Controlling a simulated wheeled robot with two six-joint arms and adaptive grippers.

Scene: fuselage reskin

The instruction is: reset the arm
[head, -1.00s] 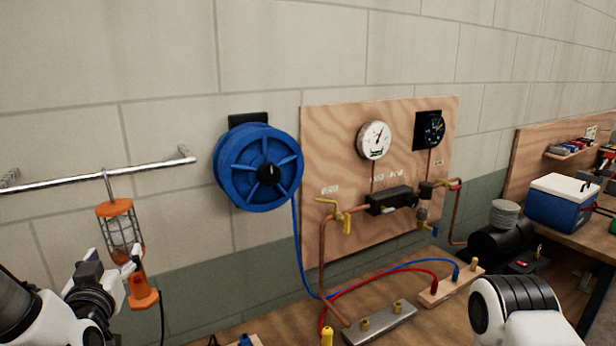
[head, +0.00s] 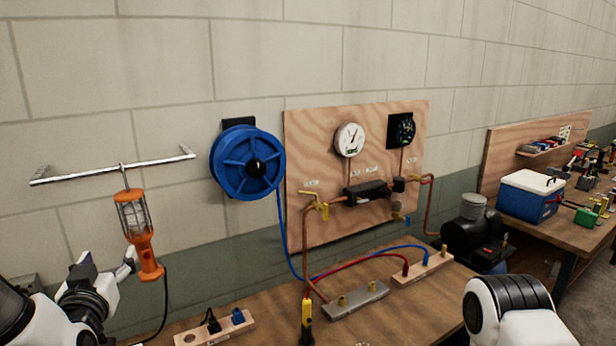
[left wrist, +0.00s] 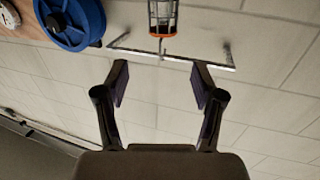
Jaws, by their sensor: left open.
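My left gripper (head: 108,268) is at the lower left of the head view, open and empty. In the left wrist view, its two fingers (left wrist: 161,78) stand wide apart with only bare wall between them. An orange caged work lamp (head: 136,225) hangs by its hook from a metal wall rail (head: 75,176). In the head view, one fingertip appears close to the lamp's handle; whether it touches I cannot tell. In the left wrist view, the lamp (left wrist: 163,15) is beyond the fingertips, partly cut off by the top edge. My right gripper is out of view.
A blue hose reel (head: 247,162) is on the wall beside a wooden gauge board (head: 320,150). The bench (head: 265,320) below holds a socket block (head: 215,330), a manifold block (head: 355,300) and red and blue hoses. A blue cooler (head: 532,198) stands on the right bench.

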